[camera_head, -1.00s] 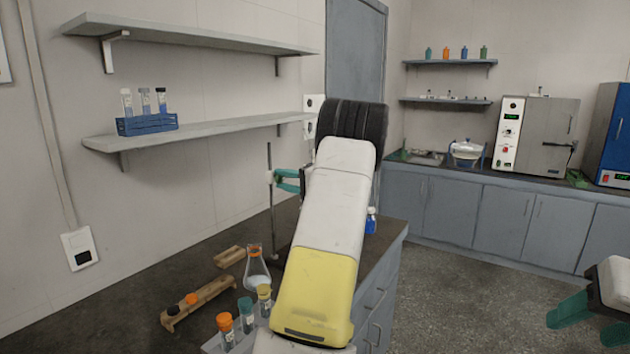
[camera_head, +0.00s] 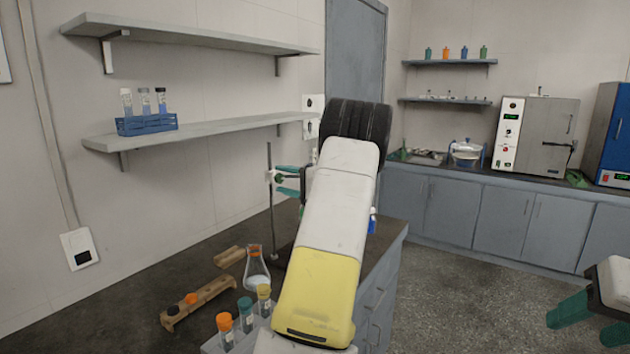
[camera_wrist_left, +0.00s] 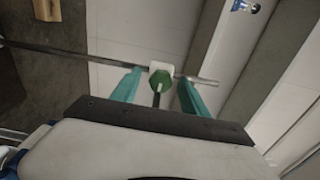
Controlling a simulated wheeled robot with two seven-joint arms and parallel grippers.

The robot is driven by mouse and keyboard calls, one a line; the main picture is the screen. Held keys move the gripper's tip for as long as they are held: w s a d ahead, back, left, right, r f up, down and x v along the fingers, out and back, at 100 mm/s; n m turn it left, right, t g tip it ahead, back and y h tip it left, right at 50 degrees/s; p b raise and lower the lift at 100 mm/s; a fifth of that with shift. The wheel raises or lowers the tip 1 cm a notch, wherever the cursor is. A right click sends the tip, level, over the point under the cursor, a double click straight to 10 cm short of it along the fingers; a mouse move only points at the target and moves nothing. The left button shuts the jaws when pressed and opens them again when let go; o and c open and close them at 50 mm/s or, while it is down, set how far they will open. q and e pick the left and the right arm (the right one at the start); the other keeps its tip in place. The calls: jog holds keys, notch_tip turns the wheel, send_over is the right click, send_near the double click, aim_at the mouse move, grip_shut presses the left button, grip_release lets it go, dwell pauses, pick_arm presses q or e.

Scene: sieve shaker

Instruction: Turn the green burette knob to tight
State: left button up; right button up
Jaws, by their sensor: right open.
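The green burette knob (camera_wrist_left: 160,80) is on a white fitting in the left wrist view, with a thin metal rod running past it. In the head view the upright stand rod (camera_head: 270,205) is left of my arm, and the knob (camera_head: 278,178) is small and partly hidden there. My left gripper (camera_wrist_left: 159,76) is open, its teal fingers on either side of the knob with visible gaps. The left gripper (camera_head: 277,180) also shows in the head view at the rod. My right gripper (camera_head: 580,328) is open and empty at the lower right edge.
A flask (camera_head: 256,268) stands by the stand, near a wooden rack (camera_head: 200,302) and capped vials (camera_head: 225,325) in front. A blue tube rack (camera_head: 147,124) sits on the lower wall shelf (camera_head: 210,132). The floor to the right is free.

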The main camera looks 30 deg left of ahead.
pick_arm(q)
jog(key=d, duration=0.7)
jog(key=shift+s+d, duration=0.35)
